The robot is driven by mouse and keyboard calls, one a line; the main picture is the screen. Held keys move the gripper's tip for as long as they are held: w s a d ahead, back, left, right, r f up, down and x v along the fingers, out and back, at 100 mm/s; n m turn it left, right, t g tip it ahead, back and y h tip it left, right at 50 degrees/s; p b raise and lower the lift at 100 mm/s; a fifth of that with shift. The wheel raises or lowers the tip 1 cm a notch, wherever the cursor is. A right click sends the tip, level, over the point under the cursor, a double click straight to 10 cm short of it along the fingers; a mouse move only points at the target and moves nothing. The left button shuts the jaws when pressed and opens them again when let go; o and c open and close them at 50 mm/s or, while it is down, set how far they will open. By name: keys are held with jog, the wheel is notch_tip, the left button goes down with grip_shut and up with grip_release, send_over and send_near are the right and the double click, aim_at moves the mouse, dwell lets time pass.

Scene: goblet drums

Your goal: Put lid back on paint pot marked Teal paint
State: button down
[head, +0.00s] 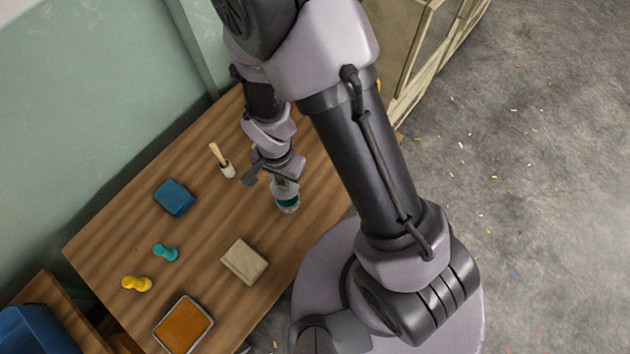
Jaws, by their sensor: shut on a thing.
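A small pot (288,204) with a pale body and a teal band stands on the wooden table, right of its middle. Its label is too small to read. My gripper (277,178) points down at the pot's top and is shut on what appears to be the lid. The lid is mostly hidden by the fingers, and I cannot tell whether it touches the pot's rim.
A wall borders the back left.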

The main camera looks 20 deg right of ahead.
notch_tip(320, 180, down, 5)
jog(key=b, duration=0.3)
jog(key=shift+f+b, duration=0.15)
jog(key=shift+b, duration=0.2)
jog(key=shift+f+b, duration=0.45)
jog(key=shift+b, duration=0.05)
jog(key=shift+b, duration=0.35)
dwell(0.4)
jog(key=shift+f+b, duration=0.2)
jog(key=shift+b, duration=0.3)
dwell(0.7)
dwell(0.3)
jog(key=c, duration=0.7)
grip_release()
jog(key=shift+r, duration=0.15)
